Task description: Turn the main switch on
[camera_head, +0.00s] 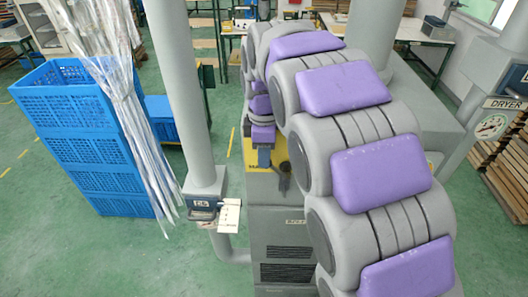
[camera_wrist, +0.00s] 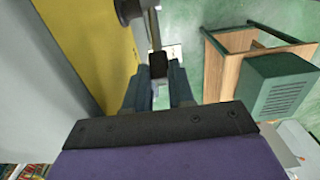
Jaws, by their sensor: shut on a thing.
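The main switch is a dark rotary handle (camera_head: 284,178) on the yellow panel (camera_head: 252,152) on top of a grey cabinet. My gripper (camera_head: 264,164) reaches down at that panel, just left of the handle's visible part. In the wrist view my gripper's two blue fingers (camera_wrist: 158,82) stand on either side of a dark block (camera_wrist: 157,63), which looks like the end of the switch handle, and are shut on it. The contact faces are hidden.
A grey post with a small box and white tag (camera_head: 229,214) stands left of the cabinet. Blue crates (camera_head: 90,135) and hanging clear plastic strips (camera_head: 122,80) are further left.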

